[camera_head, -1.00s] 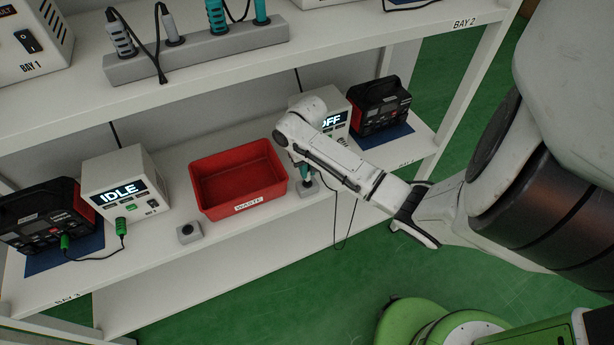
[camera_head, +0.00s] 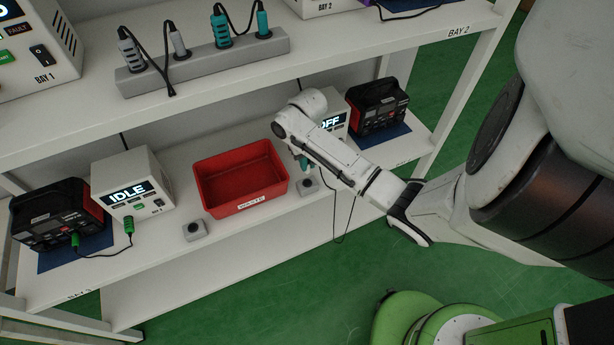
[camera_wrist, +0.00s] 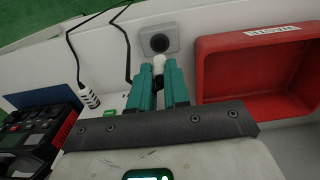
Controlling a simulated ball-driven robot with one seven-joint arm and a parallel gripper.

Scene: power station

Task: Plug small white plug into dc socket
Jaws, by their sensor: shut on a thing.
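My gripper (camera_wrist: 158,75) has teal fingers and is shut on a small white piece (camera_wrist: 158,62), seemingly the small white plug, mostly hidden between the fingertips. In the head view my gripper (camera_head: 303,162) is small, just behind a grey box (camera_head: 308,187) on the shelf. The box's dark round face (camera_wrist: 159,43) is just beyond the fingertips in the wrist view, with a slight gap in the picture. A striped white connector (camera_wrist: 90,99) on a black cable is left of the fingers; what it joins is unclear. I cannot identify the dc socket.
A red waste bin (camera_head: 240,206) is beside my gripper. An "OFF" unit (camera_head: 334,120) stands behind the arm, near a black device (camera_head: 378,106). The cable (camera_head: 337,240) loops below the shelf edge. The upper shelf (camera_head: 340,38) lies above.

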